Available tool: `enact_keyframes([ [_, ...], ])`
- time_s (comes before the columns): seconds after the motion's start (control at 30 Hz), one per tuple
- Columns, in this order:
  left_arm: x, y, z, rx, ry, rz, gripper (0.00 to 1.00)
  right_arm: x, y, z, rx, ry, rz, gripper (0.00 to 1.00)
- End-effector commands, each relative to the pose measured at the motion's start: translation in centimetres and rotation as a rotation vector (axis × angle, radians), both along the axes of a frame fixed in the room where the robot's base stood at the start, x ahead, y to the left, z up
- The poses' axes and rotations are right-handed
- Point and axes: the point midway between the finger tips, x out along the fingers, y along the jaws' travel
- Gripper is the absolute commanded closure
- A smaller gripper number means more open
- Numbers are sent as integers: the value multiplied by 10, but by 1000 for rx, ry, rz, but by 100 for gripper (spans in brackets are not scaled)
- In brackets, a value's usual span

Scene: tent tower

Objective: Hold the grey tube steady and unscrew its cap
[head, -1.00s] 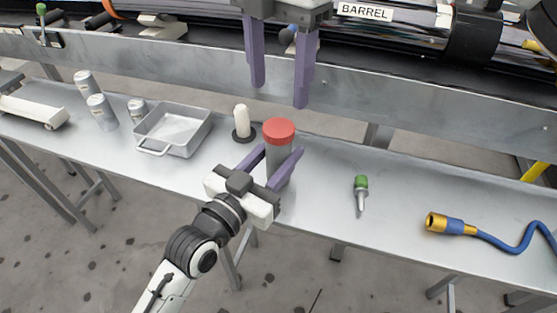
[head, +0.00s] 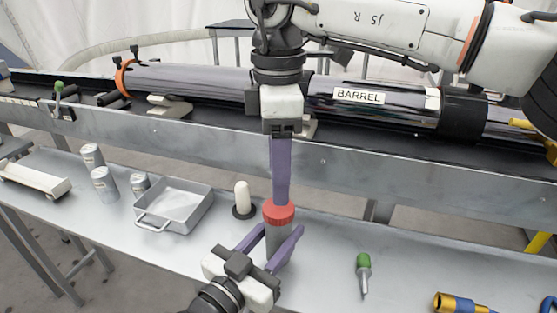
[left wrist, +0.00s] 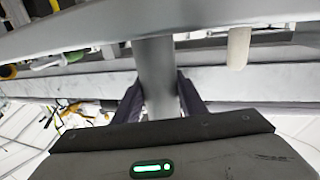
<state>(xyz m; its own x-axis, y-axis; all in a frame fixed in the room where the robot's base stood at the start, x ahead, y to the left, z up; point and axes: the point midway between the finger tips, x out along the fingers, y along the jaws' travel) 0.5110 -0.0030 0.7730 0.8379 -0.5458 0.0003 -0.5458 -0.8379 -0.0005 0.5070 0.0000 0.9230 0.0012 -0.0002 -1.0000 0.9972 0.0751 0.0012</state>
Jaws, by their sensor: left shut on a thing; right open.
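The grey tube (head: 277,250) stands upright on the metal bench, with a red cap (head: 279,214) on top. My left gripper (head: 270,238) is shut on the tube below the cap. The left wrist view also shows the tube (left wrist: 156,78) between the purple fingers. My right gripper (head: 280,198) points straight down over the cap, open. Its purple fingers line up in the head view, so one hides the other. The visible fingertip overlaps the top of the cap; I cannot tell whether it touches.
A white peg on a dark base (head: 242,198) stands close left of the tube. A metal tray (head: 172,206) and several grey cans (head: 104,184) are farther left. A green-handled screwdriver (head: 363,270) and a blue hose with a brass end (head: 455,303) lie right. The labelled barrel (head: 385,100) runs behind.

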Motion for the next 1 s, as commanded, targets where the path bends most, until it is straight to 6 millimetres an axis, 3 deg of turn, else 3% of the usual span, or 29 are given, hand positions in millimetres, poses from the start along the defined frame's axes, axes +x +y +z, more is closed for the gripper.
enact_keyframes([
  [0.2,0,0,0,0,0,0,100,0,-1,-36,-1,3,1,42],
  [0.4,0,0,0,0,0,0,100,0,-1,-58,0,1,2,42],
  [0.77,0,0,0,0,0,0,100,0,-1,-65,0,0,1,42],
  [1.0,0,0,0,0,0,0,100,0,-1,-64,0,0,1,79],
])
